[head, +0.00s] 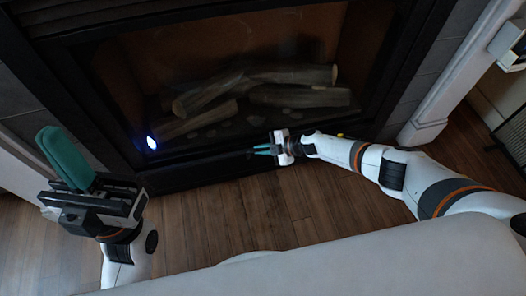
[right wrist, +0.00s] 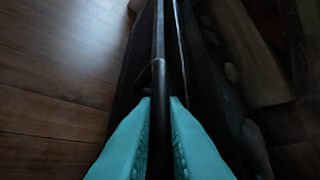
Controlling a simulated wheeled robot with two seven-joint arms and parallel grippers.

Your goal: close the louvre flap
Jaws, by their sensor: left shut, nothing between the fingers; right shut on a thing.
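The louvre flap appears to be the black strip (head: 205,172) along the bottom of the fireplace, low above the floor. It is dark, and how far it stands open I cannot tell. My right gripper (head: 261,150) is at the fireplace's lower edge, its teal fingers pointing left. In the right wrist view, its fingers (right wrist: 160,108) are shut on a thin dark edge (right wrist: 159,45), apparently the flap's. My left gripper (head: 65,158) is raised at the left, teal fingers together and empty, well apart from the flap.
Logs (head: 250,88) lie inside the fireplace behind the dark opening. A bright bluish-white light spot (head: 151,143) shows at its lower left. Wooden floor (head: 240,212) in front is clear. A white trim post (head: 452,80) stands at the right.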

